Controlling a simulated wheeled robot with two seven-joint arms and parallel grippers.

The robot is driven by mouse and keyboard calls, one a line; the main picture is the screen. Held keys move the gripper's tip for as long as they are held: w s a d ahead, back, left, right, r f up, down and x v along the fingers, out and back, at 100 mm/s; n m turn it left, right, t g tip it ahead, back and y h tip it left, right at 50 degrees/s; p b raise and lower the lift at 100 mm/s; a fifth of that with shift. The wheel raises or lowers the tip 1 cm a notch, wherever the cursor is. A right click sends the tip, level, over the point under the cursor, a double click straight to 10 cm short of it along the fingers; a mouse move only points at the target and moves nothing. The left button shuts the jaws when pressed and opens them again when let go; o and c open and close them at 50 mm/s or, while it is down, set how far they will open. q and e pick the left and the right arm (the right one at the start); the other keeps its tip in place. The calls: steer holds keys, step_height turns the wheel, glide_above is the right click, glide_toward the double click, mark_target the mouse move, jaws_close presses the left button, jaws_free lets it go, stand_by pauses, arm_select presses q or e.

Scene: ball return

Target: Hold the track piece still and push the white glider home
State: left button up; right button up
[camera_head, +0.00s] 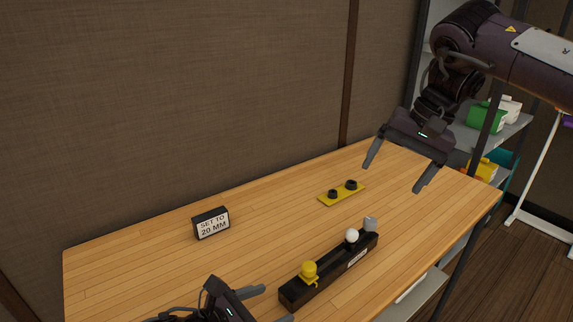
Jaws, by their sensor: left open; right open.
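The black track piece (331,273) lies at a slant near the front edge of the wooden table. On it are a yellow knob-like piece (309,270) near its left end, a round white piece (352,236) that looks like the glider, and a grey block (370,224) at the far right end. My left gripper (277,304) is open at the bottom of the view, left of the track's near end and apart from it. My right gripper (392,178) is open and empty, raised above the table's back right part, well away from the track.
A sign reading "SET TO 20 MM" (211,223) stands on the left part of the table (130,264). A yellow plate (329,200) with two black knobs lies behind the track. A wall runs behind; shelves with a green container (481,117) stand right.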

arm_select(q)
steer(key=shift+s+a+r, duration=0.15)
steer(key=shift+s+a, duration=0.1)
steer(key=shift+a, duration=0.05)
steer(key=o, duration=0.5)
steer(key=shift+o, duration=0.2)
steer(key=v, duration=0.6)
steer(key=shift+s+a, duration=0.1)
steer(key=shift+a, duration=0.1)
steer(key=shift+s+a+r, duration=0.3)
steer(key=shift+s, duration=0.1)
